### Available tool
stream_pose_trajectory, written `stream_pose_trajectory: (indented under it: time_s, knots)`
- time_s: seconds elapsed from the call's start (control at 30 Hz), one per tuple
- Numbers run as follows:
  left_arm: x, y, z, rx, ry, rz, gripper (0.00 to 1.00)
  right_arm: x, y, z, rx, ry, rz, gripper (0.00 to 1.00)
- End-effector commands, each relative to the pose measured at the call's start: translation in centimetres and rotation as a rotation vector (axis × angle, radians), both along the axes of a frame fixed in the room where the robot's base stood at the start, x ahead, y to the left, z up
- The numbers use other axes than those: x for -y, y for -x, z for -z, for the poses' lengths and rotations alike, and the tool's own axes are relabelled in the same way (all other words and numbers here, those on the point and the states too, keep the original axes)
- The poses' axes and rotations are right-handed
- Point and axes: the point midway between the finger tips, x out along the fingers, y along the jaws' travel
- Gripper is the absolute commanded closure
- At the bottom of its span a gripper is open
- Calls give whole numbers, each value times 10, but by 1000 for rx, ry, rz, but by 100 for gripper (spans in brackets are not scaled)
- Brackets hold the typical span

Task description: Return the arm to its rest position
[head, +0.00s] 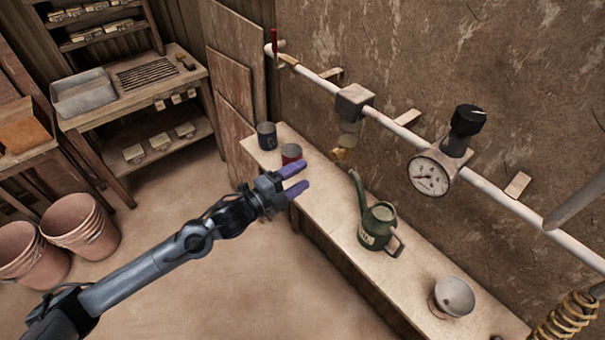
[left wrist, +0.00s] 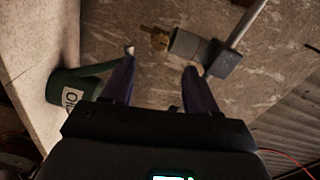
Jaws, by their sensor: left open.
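My left arm reaches in from the lower left of the head view. Its gripper (head: 293,180) has two purple fingers, held apart with nothing between them. It is in front of the bench edge, close to the red cup (head: 291,153). In the left wrist view the open fingers (left wrist: 160,85) point toward the wall, with a brass tap (left wrist: 158,38) beyond them. My right gripper is not in view.
A narrow bench (head: 330,205) runs along the wall with a dark cup (head: 267,136), a green watering can (head: 378,228) and a pale bowl (head: 453,297). Above it, a white pipe (head: 400,129) carries a gauge (head: 429,176). Terracotta pots (head: 80,225) stand left; the floor between is clear.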

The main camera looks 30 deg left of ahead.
Motion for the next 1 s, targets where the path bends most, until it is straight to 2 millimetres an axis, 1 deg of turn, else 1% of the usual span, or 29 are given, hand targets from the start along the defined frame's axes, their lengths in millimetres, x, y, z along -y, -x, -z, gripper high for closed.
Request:
stream_pose_trajectory:
  time_s: [0.37, 0.47, 0.57, 0.67, 0.7, 0.77, 0.83, 0.87, 0.9, 0.97, 1.0]
  knots:
    - [0, 0, 1, -1, 1, 0, 41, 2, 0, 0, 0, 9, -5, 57]
    - [1, 4, 10, -18, 1, 0, 41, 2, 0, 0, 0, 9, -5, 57]
    - [7, 14, 34, -62, 25, 3, 41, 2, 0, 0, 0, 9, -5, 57]
    - [23, 35, 69, -130, 91, 2, 41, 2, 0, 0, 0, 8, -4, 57]
    - [33, 48, 81, -157, 133, 4, 41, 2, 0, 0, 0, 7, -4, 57]
    - [48, 69, 96, -203, 203, -9, 41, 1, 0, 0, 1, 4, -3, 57]
    - [62, 95, 114, -294, 291, -59, 41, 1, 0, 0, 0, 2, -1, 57]
    - [65, 107, 122, -347, 334, -92, 41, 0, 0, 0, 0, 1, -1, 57]
    - [69, 124, 133, -429, 395, -150, 41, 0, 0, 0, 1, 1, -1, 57]
    - [69, 150, 147, -563, 487, -251, 41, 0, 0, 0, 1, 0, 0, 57]
    - [67, 166, 156, -650, 541, -321, 41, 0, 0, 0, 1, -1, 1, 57]
